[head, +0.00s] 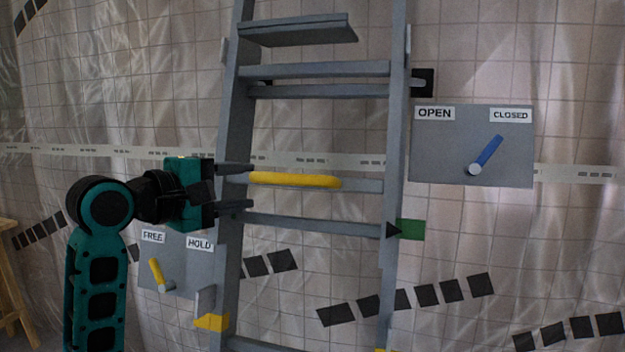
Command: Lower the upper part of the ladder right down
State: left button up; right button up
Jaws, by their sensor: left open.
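The grey ladder (232,130) stands upright in front of a tiled wall. A yellow bar (295,180) lies along one of its rungs. My left gripper (250,187) is open at the ladder's left rail, its two dark fingers apart, one just above the yellow bar's left end and one below it. I cannot tell whether a finger touches the bar. A black pointer (393,230) on the right rail is beside a green mark (412,230). My right gripper is not in view.
A FREE/HOLD panel (188,270) at lower left has a yellow lever (156,271) tilted toward FREE. An OPEN/CLOSED panel (440,150) at right has a blue lever (487,152) tilted toward CLOSED. A grey shelf-like step (298,31) sits high on the ladder. A wooden stand (12,285) is at far left.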

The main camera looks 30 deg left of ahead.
aim_at(281, 179)
pick_arm(q)
jog(key=w, duration=0.4)
jog(key=w+d, duration=0.1)
jog(key=w, duration=0.3)
jog(key=w+d+f+p, duration=0.1)
jog(key=w, duration=0.3)
jog(key=shift+w, duration=0.3)
jog(key=shift+c, duration=0.4)
grip_shut()
